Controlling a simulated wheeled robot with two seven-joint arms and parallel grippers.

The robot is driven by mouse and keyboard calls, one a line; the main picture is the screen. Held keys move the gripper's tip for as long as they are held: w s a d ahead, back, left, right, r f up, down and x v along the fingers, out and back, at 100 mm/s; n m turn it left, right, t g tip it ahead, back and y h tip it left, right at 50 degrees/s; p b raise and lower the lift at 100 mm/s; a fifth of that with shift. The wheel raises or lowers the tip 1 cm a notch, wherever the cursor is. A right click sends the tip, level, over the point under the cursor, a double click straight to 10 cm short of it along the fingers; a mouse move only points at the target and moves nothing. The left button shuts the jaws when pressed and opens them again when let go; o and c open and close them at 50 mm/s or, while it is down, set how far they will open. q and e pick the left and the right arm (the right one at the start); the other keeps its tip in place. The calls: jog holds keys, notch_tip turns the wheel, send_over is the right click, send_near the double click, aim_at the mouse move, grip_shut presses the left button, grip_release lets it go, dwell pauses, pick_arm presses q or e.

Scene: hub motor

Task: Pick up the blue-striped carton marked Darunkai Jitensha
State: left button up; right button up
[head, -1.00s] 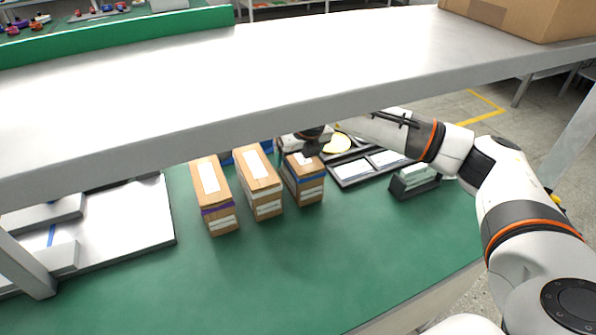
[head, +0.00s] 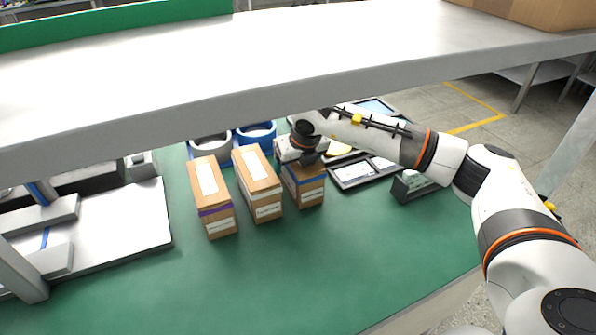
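The blue-striped carton (head: 310,191) stands upright on the green bench, rightmost of three brown cartons. It has a blue band near its top and a white label whose print is too small to read. My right gripper (head: 308,158) is at the top of this carton, coming in from the right. Its fingers are dark and small, and part of the carton's top is hidden behind it, so I cannot tell whether they are open or shut. My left gripper is not in view.
A carton with a pale stripe (head: 259,185) and a purple-striped carton (head: 213,199) stand to the left. Blue bins (head: 256,135) are behind. A dark tray (head: 365,172) lies to the right. A shelf (head: 300,85) crosses above; the front bench is clear.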

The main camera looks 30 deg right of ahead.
jog(key=shift+c, duration=0.4)
jog(key=c, duration=1.3)
